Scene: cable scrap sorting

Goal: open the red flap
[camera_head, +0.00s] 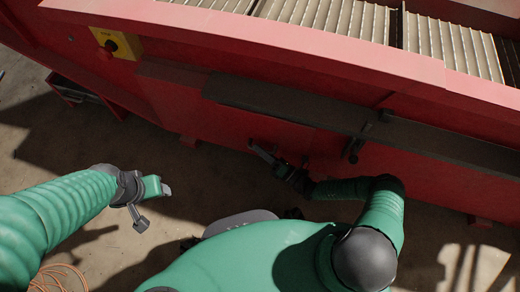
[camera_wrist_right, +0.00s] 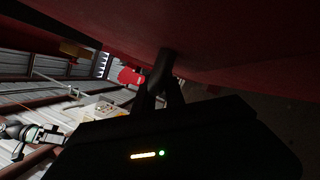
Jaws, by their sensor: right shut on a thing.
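The red flap (camera_head: 285,135) is a panel low on the front of the red machine, below a dark ledge. It looks about flush with the panels beside it. My right gripper (camera_head: 275,160) is at its lower part, shut on a dark handle (camera_head: 260,152). In the right wrist view the fingers (camera_wrist_right: 163,80) close around a dark bar under a red surface (camera_wrist_right: 240,45); the exact grip is in deep shadow. My left gripper (camera_head: 157,207) is open and empty, apart from the machine, over the floor.
A yellow switch box (camera_head: 117,43) sits on the machine's upper left. A dark latch (camera_head: 353,150) hangs right of my right gripper. A ribbed metal belt (camera_head: 335,17) runs along the top. An orange cable (camera_head: 55,278) lies on the floor at lower left.

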